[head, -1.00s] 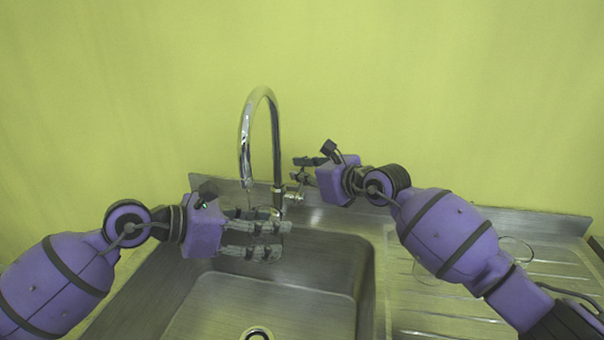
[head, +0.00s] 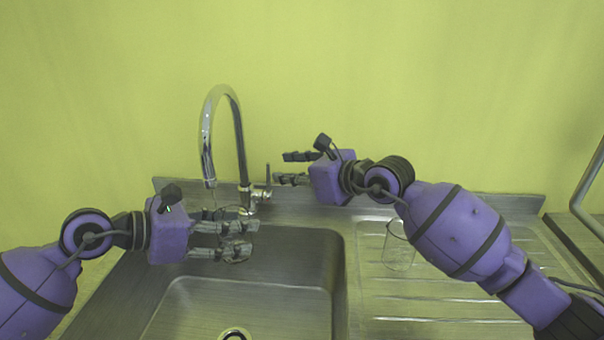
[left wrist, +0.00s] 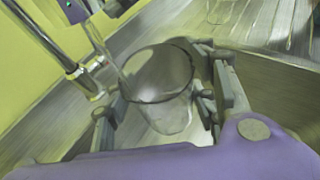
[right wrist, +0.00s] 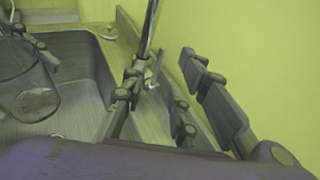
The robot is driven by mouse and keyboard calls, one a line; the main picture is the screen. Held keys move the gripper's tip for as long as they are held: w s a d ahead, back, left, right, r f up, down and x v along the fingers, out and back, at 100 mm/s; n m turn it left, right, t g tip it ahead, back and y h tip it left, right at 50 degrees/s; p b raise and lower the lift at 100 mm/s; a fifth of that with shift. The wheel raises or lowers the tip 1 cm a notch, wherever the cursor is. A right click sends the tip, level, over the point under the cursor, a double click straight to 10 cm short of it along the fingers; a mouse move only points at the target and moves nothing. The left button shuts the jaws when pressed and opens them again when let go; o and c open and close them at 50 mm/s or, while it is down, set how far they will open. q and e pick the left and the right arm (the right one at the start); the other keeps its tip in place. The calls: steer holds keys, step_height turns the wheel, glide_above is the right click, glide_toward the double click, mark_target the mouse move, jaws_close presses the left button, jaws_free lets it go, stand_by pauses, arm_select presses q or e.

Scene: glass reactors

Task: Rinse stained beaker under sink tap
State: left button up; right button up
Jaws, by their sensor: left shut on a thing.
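The glass beaker (left wrist: 165,75) is held between the fingers of my left gripper (head: 240,240), mouth up, under the spout of the chrome tap (head: 208,150). In the left wrist view a thin pale stream, seemingly water, runs from the spout into the beaker's mouth. In the right wrist view the beaker (right wrist: 32,95) shows at the left edge; whether stain is left on it I cannot tell. In the head view the fingers mostly hide it. My right gripper (head: 290,168) is open and empty, just right of the tap's lever (head: 268,181).
The steel sink basin (head: 250,300) lies below the beaker, with a round drain (head: 235,334). Another clear glass vessel (head: 398,250) stands on the ribbed drainboard (head: 440,310), close to my right arm. The yellow-green wall (head: 400,80) rises behind the tap.

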steer(key=shift+v, duration=2.2)
steer(key=shift+a, duration=0.1)
